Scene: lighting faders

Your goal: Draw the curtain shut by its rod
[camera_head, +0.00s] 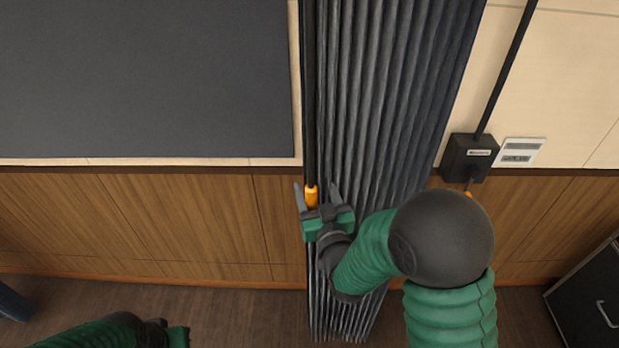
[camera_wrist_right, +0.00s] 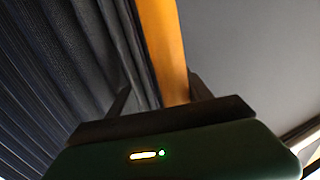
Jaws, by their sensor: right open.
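The dark grey pleated curtain (camera_head: 385,90) hangs bunched in the middle of the head view. A thin black rod (camera_head: 309,100) hangs along its left edge and ends in an orange handle (camera_head: 311,196). My right gripper (camera_head: 317,190) is open, with one finger on each side of the orange handle. In the right wrist view the orange handle (camera_wrist_right: 163,50) rises between the two open fingers (camera_wrist_right: 158,95), and the curtain folds (camera_wrist_right: 60,60) lie to its left. Whether a finger touches the handle I cannot tell. My left gripper (camera_head: 178,337) is at the bottom edge, its fingers not clearly seen.
A dark grey panel (camera_head: 150,75) covers the wall left of the curtain. Right of it are a black box (camera_head: 468,157) with a conduit, and a white wall plate (camera_head: 521,151). A black cabinet (camera_head: 590,305) stands at lower right. Wood panelling lines the lower wall.

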